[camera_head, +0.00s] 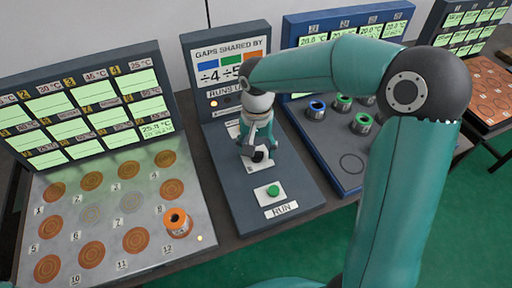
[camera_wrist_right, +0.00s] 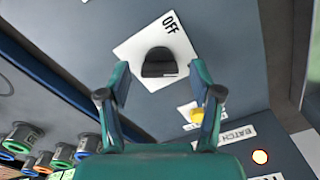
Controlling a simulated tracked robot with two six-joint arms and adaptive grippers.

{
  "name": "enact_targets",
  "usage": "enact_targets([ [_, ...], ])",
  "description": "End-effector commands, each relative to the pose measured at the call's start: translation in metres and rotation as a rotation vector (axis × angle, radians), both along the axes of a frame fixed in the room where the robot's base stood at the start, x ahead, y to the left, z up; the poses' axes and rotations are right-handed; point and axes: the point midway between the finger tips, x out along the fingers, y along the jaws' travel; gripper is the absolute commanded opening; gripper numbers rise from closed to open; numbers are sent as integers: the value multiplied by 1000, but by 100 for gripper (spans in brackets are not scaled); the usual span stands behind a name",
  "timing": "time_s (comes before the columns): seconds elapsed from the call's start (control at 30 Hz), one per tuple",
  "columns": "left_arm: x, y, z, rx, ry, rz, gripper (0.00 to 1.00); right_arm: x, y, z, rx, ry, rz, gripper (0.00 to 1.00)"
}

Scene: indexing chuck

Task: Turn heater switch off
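The switch is a black knob (camera_wrist_right: 160,63) on a white plate (camera_wrist_right: 128,50) marked OFF in the right wrist view. In the head view the knob (camera_head: 258,156) shows dark just under my right gripper, on the middle grey panel. My right gripper (camera_wrist_right: 162,80) is open, with one finger to each side of the knob and a gap on both sides. It does not visibly touch the knob. In the head view my right gripper (camera_head: 255,146) points down over the panel and partly hides the plate. Which way the knob is set is unclear. My left gripper is not in view.
A green RUN button (camera_head: 273,190) sits nearer on the same panel. A board with copper rings (camera_head: 107,215) stands left; a blue tray (camera_head: 345,150) with several cylinders stands right.

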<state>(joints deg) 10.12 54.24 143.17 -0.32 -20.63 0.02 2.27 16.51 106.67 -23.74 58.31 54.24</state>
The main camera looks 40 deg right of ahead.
Motion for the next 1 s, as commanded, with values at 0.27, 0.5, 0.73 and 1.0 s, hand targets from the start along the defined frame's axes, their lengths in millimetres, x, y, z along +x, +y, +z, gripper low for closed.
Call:
enact_targets([
  [0.27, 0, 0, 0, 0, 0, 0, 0, 0, 0, 0, 0, 0, 1, 20],
  [0.5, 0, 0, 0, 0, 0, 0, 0, 0, 1, 0, 1, -1, 5, 5],
  [0.73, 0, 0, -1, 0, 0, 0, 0, 1, 1, 0, 0, -1, 55, 5],
  [1.0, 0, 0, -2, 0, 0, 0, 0, 1, 1, 1, 1, -2, 218, 5],
])
